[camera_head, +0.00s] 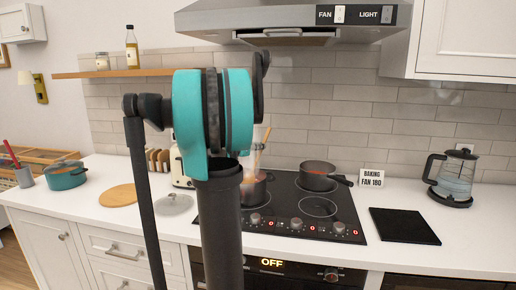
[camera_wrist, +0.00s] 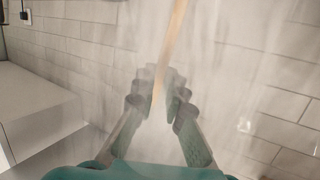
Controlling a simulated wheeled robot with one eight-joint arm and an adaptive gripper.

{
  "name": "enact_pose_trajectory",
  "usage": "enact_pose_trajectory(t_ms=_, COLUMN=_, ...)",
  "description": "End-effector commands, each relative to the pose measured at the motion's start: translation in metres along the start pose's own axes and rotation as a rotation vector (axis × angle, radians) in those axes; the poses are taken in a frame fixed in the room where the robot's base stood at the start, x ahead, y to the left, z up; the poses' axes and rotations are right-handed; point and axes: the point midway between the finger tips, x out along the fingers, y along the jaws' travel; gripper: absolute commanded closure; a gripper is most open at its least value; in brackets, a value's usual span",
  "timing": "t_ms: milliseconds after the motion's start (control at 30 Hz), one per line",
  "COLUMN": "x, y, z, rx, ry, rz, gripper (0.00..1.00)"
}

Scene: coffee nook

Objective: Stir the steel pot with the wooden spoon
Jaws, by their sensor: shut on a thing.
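My gripper (camera_wrist: 160,98) is shut on the wooden spoon (camera_wrist: 176,38), whose pale handle rises between the fingers in the wrist view. In the head view the spoon (camera_head: 261,147) stands tilted above a steel pot (camera_head: 262,188) on the front left of the hob. My arm hides the left part of this pot and most of my gripper. The pot's inside and the spoon's lower end cannot be made out. Whitish haze, like steam, hangs across the wrist view.
A second dark pot (camera_head: 317,177) stands at the back of the black hob (camera_head: 335,212). A teal pot (camera_head: 66,177), round board (camera_head: 118,196) and lid (camera_head: 175,205) are left. The hood (camera_head: 285,22) hangs above.

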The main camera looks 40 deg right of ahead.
Motion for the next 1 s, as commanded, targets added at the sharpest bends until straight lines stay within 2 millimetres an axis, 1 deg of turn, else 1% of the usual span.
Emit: enact_pose_trajectory(t_ms=1000, x=0.029, y=0.0, z=-0.068, rx=0.001, ry=0.0, rz=0.001, gripper=1.0)
